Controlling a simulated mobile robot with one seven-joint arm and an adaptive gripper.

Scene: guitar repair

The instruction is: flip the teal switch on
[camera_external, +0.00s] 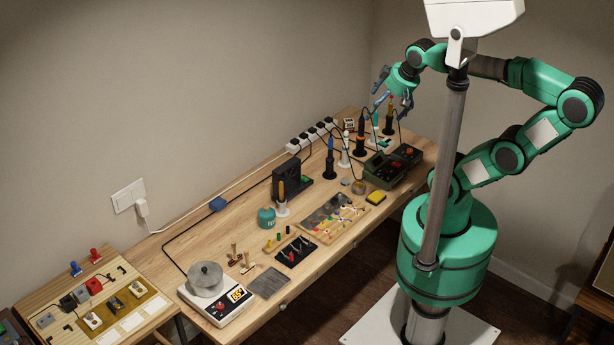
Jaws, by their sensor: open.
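I cannot make out a teal switch for certain in the external view. A blue inline block (217,204), perhaps a cord switch, lies on the black cable at the back edge of the workbench (223,240). A pen-like tool with a teal part (375,122) stands upright among several tools at the far end of the bench. My gripper (391,104) is open above this far end, close to the upright tools. It appears empty, and whether it touches a tool cannot be told.
A white power strip (312,135) with several plugs runs along the wall. Dark green boxes (383,168) with red parts stand below my gripper.

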